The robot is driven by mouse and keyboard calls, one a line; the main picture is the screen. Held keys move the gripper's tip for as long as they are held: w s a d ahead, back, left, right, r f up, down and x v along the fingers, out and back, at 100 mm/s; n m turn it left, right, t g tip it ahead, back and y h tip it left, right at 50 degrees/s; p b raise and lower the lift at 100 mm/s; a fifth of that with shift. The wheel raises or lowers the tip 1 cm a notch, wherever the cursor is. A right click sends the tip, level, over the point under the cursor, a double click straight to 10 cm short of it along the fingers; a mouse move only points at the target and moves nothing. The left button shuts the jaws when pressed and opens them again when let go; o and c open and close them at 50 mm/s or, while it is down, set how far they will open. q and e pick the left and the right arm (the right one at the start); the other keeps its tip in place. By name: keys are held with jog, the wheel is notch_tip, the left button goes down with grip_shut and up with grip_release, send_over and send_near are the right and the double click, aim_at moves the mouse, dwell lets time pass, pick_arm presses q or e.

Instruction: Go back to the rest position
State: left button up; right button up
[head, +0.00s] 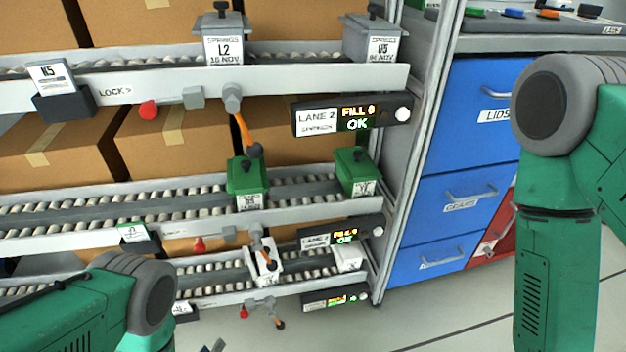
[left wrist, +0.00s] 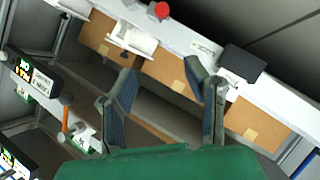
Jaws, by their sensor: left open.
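My left arm (head: 95,305) comes in at the lower left of the head view, and only a small tip of my left gripper (head: 214,346) shows at the bottom edge. In the left wrist view the left gripper (left wrist: 163,90) is open, its two fingers spread with nothing between them. The rack lies beyond the fingers, apart from them. My right arm (head: 555,200) hangs at the right of the head view; its gripper is out of the frame.
A roller rack (head: 150,81) fills the left and middle, with green bins (head: 246,176), grey bins (head: 222,45) and cardboard boxes behind. Orange-handled levers (head: 243,130) stick out from it. A blue drawer cabinet (head: 465,125) stands right. The floor (head: 450,310) before it is clear.

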pick_arm(q)
jog(key=s+a+r+m+g+y, duration=0.3)
jog(key=s+r+m+g, duration=0.3)
jog(key=s+r+g, duration=0.8)
jog(key=s+r+p, duration=0.1)
jog(key=r+p, duration=0.8)
jog(key=s+r+t+p, duration=0.1)
jog(key=s+r+p, duration=0.1)
jog(key=r+p, duration=0.7)
jog(key=shift+s+r+m, duration=0.3)
jog(key=shift+r, duration=0.2)
jog(key=shift+a+f, duration=0.1)
